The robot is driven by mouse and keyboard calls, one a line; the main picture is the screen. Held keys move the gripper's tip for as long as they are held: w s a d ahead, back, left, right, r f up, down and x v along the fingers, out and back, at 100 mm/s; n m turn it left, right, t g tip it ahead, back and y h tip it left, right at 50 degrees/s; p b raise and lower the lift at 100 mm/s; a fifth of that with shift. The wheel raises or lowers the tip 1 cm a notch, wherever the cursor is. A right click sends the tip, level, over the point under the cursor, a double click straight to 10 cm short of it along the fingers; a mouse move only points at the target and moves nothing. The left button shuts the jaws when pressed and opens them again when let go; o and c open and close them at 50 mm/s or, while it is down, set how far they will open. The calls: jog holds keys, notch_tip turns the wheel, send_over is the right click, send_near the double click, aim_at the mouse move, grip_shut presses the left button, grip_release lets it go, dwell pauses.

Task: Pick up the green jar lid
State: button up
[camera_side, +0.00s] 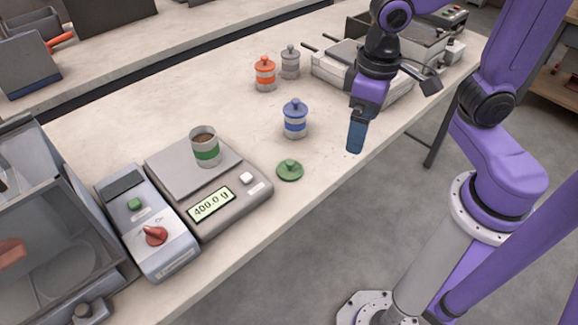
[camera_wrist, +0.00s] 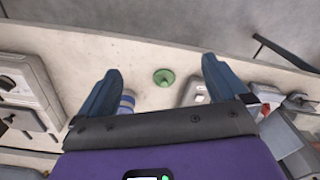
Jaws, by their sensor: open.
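The green jar lid (camera_side: 290,170) lies flat on the bench with its knob up, just right of the scale. It also shows in the wrist view (camera_wrist: 164,78), between my fingers in the picture but apart from them. My gripper (camera_side: 355,150) is open and empty, above and to the right of the lid near the bench edge. In the wrist view my gripper's (camera_wrist: 160,66) two blue fingers are spread wide. An open jar with a green band (camera_side: 207,150) and brown contents stands on the scale (camera_side: 178,168), which reads 400.0 g.
An orange jar (camera_side: 264,76) and a grey jar (camera_side: 290,64) stand farther back. A control box (camera_side: 150,225) with a red knob sits left of the scale. Bare bench surrounds the lid.

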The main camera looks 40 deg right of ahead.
jog(key=w+a+f+m, duration=0.1)
jog(key=w+a+m, duration=0.3)
jog(key=w+m, duration=0.9)
jog(key=m, duration=0.2)
send_over(290, 161)
jog(key=f, duration=1.1)
jog(key=shift+s+f, duration=0.25)
jog(key=shift+f, duration=0.1)
jog(key=shift+w+f, duration=0.2)
jog(key=shift+f, duration=2.9)
jog(key=c, duration=1.1)
